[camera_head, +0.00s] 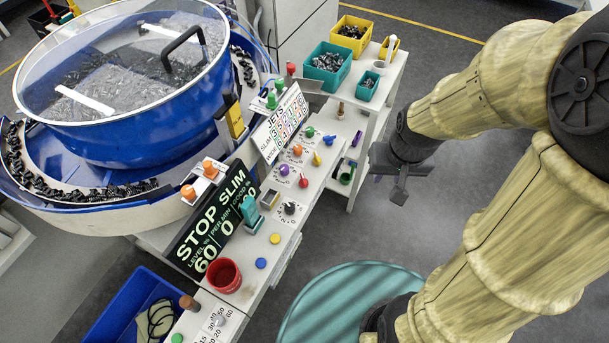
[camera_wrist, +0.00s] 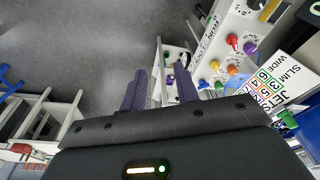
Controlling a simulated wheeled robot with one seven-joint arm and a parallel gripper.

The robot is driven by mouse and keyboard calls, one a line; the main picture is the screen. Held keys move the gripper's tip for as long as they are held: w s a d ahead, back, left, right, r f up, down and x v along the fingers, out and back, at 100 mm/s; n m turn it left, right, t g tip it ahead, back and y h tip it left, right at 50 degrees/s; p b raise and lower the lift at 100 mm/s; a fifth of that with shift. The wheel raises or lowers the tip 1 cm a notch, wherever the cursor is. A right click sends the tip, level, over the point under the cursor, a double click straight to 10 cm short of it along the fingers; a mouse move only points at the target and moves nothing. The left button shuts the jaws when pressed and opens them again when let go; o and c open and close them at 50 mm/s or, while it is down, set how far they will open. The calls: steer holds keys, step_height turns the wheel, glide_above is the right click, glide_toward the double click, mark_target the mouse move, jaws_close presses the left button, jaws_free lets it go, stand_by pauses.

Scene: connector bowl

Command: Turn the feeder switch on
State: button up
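The control panel (camera_head: 262,234) is a narrow white counter in front of the blue bowl feeder. On it are a black rotary knob (camera_head: 290,208) with a printed scale and a teal upright piece (camera_head: 251,212) beside the display. The black display (camera_head: 213,226) reads STOP SLIM, with level 60 and per minute 0. My gripper (camera_head: 400,185) hangs to the right of the panel, apart from it. In the wrist view my gripper (camera_wrist: 160,88) has its two fingers spread, with nothing between them.
The blue bowl (camera_head: 140,110) with a clear lid stands left of the panel. Coloured knobs, a red cup (camera_head: 224,275) and a blue button (camera_head: 261,263) crowd the panel. Part bins (camera_head: 326,65) stand on the far shelf.

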steer(key=w+a+r+n+g+p, duration=0.1)
steer(key=w+a+r+n+p, duration=0.1)
steer(key=w+a+p, duration=0.35)
steer(key=n+g+p, duration=0.1)
steer(key=n+p, duration=0.1)
glide_above(304, 178)
steer(key=shift+f, duration=0.1)
steer(key=shift+f, duration=0.1)
step_height(304, 178, down, 17)
steer(key=p, duration=0.3)
steer(key=shift+f, duration=0.15)
jaws_close()
